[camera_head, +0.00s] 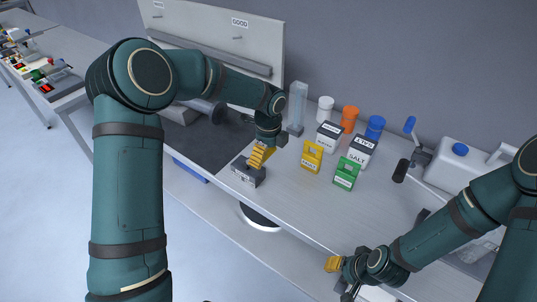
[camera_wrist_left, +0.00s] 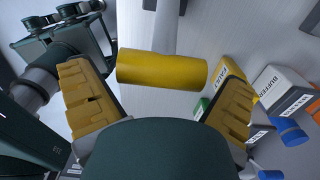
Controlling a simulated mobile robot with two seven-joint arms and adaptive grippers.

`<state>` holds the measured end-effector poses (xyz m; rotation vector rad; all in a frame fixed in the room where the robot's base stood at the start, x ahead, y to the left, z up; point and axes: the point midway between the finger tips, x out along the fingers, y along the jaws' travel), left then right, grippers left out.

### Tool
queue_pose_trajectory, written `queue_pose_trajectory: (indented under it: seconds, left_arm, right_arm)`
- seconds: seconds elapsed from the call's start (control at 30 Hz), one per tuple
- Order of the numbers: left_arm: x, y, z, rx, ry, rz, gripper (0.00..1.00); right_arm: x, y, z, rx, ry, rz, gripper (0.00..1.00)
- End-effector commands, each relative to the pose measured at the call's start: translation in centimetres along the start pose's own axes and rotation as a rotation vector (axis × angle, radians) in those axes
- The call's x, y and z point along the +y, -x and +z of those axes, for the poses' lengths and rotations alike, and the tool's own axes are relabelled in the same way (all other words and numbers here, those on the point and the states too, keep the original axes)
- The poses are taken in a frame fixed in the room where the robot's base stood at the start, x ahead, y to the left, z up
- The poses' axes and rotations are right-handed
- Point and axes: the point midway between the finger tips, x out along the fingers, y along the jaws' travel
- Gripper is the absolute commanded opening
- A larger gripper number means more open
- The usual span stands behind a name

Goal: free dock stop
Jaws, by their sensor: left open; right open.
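My left gripper (camera_head: 262,154) is open just above a small grey block (camera_head: 248,173) near the table's front edge. In the left wrist view, a yellow cylinder (camera_wrist_left: 162,69) lies across the gap between the open yellow-padded fingers (camera_wrist_left: 160,100); I cannot tell whether they touch it. The arm and fingers hide part of the block in the head view. I cannot tell for sure which part is the dock stop. My right gripper (camera_head: 336,264) is open and empty at the table's front edge, low in the head view.
Right of the left gripper stand a yellow carton (camera_head: 311,156), a green carton (camera_head: 346,174), a white SALT box (camera_head: 361,152) and another white box (camera_head: 328,137). Behind them are white, orange and blue-capped containers and a clear column (camera_head: 297,107). A white tank (camera_head: 460,165) stands right.

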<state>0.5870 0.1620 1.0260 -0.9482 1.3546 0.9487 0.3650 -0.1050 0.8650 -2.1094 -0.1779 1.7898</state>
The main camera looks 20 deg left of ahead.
Motion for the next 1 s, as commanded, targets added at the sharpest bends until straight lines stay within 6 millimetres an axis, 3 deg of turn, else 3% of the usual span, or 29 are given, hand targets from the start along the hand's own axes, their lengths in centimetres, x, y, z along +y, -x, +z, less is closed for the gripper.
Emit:
queue_pose_trajectory:
  seconds: [0.27, 0.47, 0.5, 1.0]
  left_arm:
    - [0.0, -0.16, 0.02, 0.0, 0.001, 0.0, 1.0]
    - [0.0, -0.14, 0.02, 0.0, 0.001, 0.0, 0.33]
    - [0.0, -0.13, 0.02, 0.0, 0.001, 0.0, 0.3]
    - [-0.34, 0.31, -0.51, 0.035, 0.003, -0.001, 0.29]
  right_arm:
    - [0.0, 0.0, 0.0, 0.0, 0.0, 0.0, 0.47]
    - [-0.01, 0.0, 0.0, 0.0, 0.0, 0.0, 0.47]
    - [-0.01, 0.0, 0.0, 0.0, 0.0, 0.0, 0.47]
    - [-0.19, 0.56, -0.07, 0.0, 0.0, -0.001, 0.47]
